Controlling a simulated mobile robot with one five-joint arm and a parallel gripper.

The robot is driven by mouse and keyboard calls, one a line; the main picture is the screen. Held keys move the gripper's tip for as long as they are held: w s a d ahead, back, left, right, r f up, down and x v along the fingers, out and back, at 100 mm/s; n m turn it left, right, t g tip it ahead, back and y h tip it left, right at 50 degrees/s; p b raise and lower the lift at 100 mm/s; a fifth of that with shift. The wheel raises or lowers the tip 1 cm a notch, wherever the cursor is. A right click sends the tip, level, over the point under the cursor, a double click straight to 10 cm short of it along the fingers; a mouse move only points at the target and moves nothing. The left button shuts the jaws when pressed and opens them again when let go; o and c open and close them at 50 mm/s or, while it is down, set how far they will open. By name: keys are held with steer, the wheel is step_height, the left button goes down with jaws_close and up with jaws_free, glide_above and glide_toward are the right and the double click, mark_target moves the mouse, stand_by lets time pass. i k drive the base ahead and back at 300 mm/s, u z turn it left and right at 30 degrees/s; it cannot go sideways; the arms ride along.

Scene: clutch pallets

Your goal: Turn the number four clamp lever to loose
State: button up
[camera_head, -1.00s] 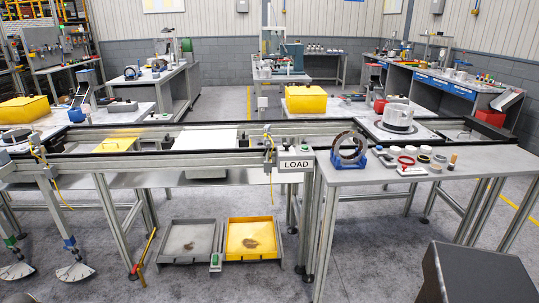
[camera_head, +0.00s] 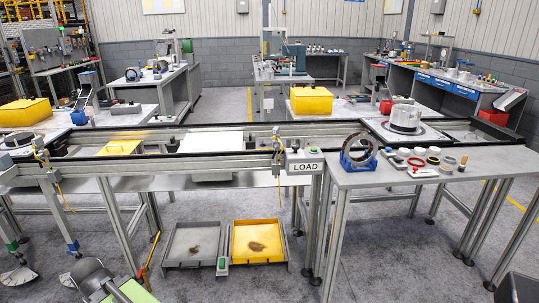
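Two upright levers stand at the lower left under the conveyor frame. One has a green collar (camera_head: 18,243) and the other a blue collar (camera_head: 73,246). A pale fan-shaped plate (camera_head: 18,277) lies at the foot of the green one. The plate by the blue one is partly covered by a grey rounded part. No number four is readable, so I cannot tell which lever is the clamp lever or how it is set. I cannot make out my gripper's fingers in this view.
A grey rounded part with a green panel (camera_head: 135,292) fills the bottom left; I cannot tell what it is. A grey tray (camera_head: 166,262) and a yellow tray (camera_head: 236,258) sit low under the conveyor by the LOAD sign (camera_head: 305,167).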

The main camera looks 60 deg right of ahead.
mark_target(276, 146)
steer(key=i, duration=0.95)
steer(key=z, duration=0.05)
